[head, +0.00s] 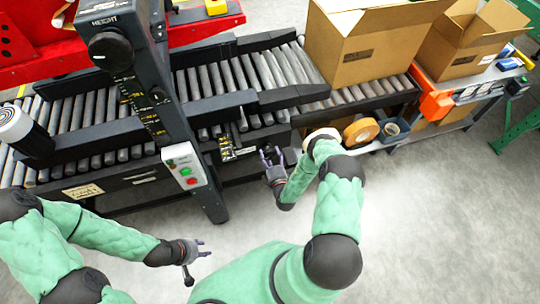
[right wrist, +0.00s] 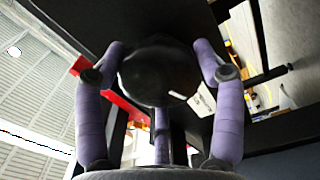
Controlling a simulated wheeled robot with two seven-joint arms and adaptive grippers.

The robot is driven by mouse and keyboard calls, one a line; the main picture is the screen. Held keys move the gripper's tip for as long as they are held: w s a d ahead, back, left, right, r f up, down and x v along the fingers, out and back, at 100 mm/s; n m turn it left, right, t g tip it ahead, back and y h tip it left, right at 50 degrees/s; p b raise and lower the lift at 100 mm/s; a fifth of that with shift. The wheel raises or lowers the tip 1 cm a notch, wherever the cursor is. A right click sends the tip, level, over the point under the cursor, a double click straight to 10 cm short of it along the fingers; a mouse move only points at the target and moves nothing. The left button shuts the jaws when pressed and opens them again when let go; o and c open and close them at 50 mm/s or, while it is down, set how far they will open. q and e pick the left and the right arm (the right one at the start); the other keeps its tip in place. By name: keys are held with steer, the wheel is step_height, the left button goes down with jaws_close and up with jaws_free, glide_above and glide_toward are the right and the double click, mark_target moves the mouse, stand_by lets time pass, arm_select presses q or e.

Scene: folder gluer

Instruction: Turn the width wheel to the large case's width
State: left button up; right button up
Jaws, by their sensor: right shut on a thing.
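The width wheel (right wrist: 158,75) is a dark round knob in the right wrist view, with purple fingers on both sides and one below it. My right gripper (head: 270,155) is at the front side of the conveyor and is shut on this wheel. In the head view I cannot make out the wheel apart from the gripper. A small yellow-marked scale plate (head: 227,147) is on the conveyor side, just left of the gripper. My left gripper (head: 203,250) is open and empty over the floor, in front of the conveyor.
A dark column with a HEIGHT knob (head: 110,50) and a switch box (head: 184,166) stands left of my right gripper. A tape roll (head: 361,132) lies to the right. The floor in front is clear.

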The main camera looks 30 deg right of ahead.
steer(key=m, duration=0.5)
steer(key=shift+a, duration=0.4)
steer(key=m, duration=0.5)
steer(key=shift+w+d+r+m, duration=0.1)
steer(key=shift+m, duration=0.3)
steer(key=shift+r, duration=0.1)
steer(key=o, duration=1.1)
steer(key=shift+o, duration=0.2)
steer(key=shift+d, duration=0.15)
